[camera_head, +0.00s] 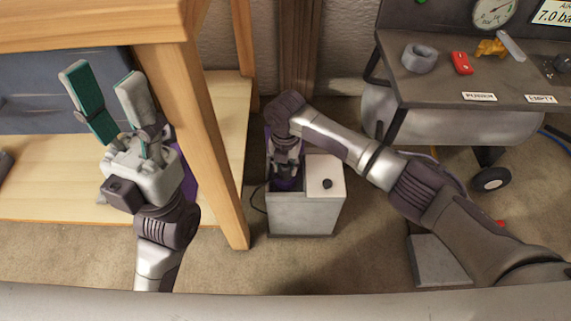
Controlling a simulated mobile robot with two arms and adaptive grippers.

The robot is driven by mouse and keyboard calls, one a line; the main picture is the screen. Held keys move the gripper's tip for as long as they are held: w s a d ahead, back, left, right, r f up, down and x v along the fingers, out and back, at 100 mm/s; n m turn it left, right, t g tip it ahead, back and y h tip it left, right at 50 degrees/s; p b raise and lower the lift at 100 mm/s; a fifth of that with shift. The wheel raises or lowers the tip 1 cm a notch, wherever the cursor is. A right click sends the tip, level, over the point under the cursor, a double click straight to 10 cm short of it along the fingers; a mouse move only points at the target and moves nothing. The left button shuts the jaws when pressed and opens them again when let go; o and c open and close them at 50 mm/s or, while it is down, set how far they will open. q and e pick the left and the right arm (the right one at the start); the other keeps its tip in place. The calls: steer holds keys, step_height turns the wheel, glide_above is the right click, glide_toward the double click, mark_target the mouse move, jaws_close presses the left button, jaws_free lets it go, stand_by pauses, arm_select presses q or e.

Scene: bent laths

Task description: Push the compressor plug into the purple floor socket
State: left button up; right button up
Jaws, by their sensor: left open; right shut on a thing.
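A pale grey floor box (303,214) stands between the wooden bench leg and the compressor. Its left part is an open recess with a purple socket (286,185) low inside, mostly hidden. My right gripper (285,178) points down into this recess and is shut on the compressor plug. The plug is hidden by the fingers, so I cannot tell how deep it sits or whether it touches the socket. A thin dark cable shows at the box's left side. My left gripper (102,80) is open and empty over the bench at left, its teal-padded fingers spread.
The bench's wooden leg (205,150) stands between my two grippers. The compressor tank (450,118) with its dark shelf (440,72) and wheel (491,179) is at right. Another grey box (440,265) lies under my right arm. Carpet is clear in front of the floor box.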

steer(key=shift+s+f, duration=0.15)
steer(key=shift+f, duration=0.1)
